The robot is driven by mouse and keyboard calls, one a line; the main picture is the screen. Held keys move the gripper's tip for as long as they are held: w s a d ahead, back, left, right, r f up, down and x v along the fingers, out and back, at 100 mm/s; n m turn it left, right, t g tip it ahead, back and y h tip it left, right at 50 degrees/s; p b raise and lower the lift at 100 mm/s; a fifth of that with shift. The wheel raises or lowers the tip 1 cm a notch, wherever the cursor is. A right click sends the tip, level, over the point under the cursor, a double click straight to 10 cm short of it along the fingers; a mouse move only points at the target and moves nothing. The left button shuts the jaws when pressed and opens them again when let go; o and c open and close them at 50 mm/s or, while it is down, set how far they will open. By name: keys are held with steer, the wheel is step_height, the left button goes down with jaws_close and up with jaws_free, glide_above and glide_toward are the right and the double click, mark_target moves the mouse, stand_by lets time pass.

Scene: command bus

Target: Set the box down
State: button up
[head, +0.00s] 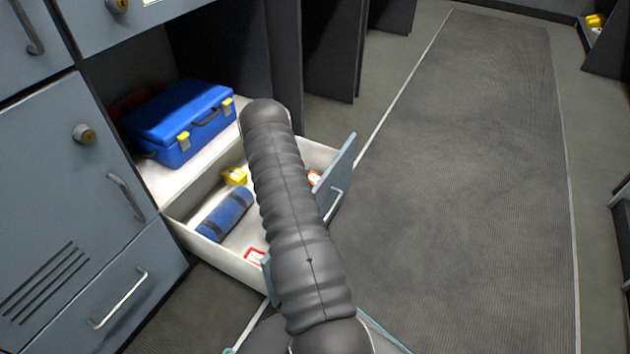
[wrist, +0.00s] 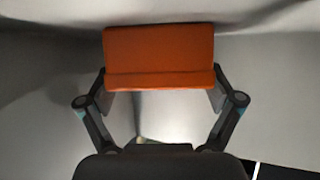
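In the wrist view, an orange box (wrist: 158,50) sits between the two fingers of my gripper (wrist: 159,92). The fingers lie against its left and right sides, so my gripper is shut on it. Pale surfaces surround the box; I cannot tell whether it touches them. In the head view my arm covers the gripper and the held box, over the open white drawer (head: 181,234). A small orange and white item (head: 314,177) shows at the drawer's right end, beside my arm; I cannot tell what it is.
The drawer holds a blue roll (head: 225,215), a yellow item (head: 235,176) and a red-and-white item (head: 255,257). A blue case (head: 180,120) with yellow latches stands on the shelf behind. Grey cabinets (head: 60,190) stand at left. The ribbed floor (head: 470,180) at right is clear.

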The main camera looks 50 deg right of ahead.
steer(key=shift+o, duration=0.4)
steer(key=shift+r, duration=0.15)
steer(key=shift+w+a+r, duration=0.1)
steer(key=shift+a+r, duration=0.1)
steer(key=shift+a, duration=0.1)
steer(key=p+v, duration=0.2)
steer(key=v, duration=0.9)
steer(key=shift+a, duration=0.15)
